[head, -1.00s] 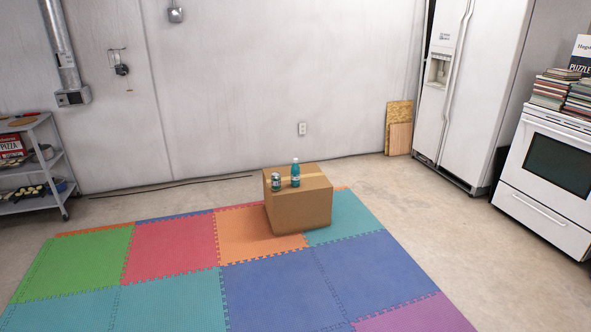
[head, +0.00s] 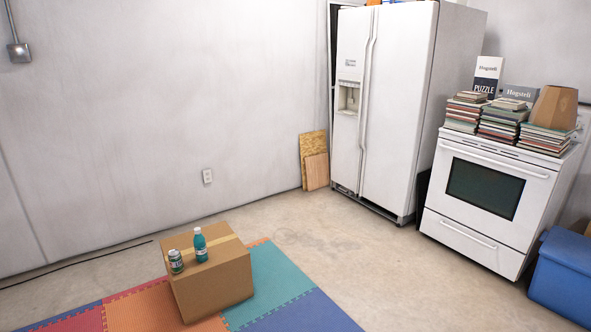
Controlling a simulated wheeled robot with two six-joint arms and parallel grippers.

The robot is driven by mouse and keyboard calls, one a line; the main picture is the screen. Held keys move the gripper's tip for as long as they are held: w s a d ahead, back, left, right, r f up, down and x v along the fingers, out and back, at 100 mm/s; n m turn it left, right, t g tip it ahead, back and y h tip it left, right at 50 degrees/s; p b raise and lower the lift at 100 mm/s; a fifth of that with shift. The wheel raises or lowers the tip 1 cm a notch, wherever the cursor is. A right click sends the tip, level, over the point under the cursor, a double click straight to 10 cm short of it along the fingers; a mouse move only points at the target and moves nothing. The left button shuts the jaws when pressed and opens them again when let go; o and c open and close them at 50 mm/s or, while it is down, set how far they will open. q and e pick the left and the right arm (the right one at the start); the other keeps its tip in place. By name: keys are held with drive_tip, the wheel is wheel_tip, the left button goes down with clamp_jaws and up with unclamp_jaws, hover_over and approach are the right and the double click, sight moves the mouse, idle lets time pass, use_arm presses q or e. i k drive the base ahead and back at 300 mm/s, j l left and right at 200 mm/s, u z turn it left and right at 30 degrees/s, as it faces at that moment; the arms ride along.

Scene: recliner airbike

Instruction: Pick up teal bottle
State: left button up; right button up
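The teal bottle (head: 200,246) stands upright on top of a closed cardboard box (head: 222,285) in the lower left of the head view. It has a pale cap and a band around its middle. Neither of my grippers shows in the view.
The box sits on colored foam floor mats (head: 275,285). Bare concrete floor (head: 350,255) lies to the right. A white fridge (head: 390,110), a white stove (head: 490,195) stacked with books and a blue bin (head: 565,275) line the right side.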

sight(201, 254)
drive_tip(key=i+z, duration=0.2)
drive_tip(key=i, duration=2.05)
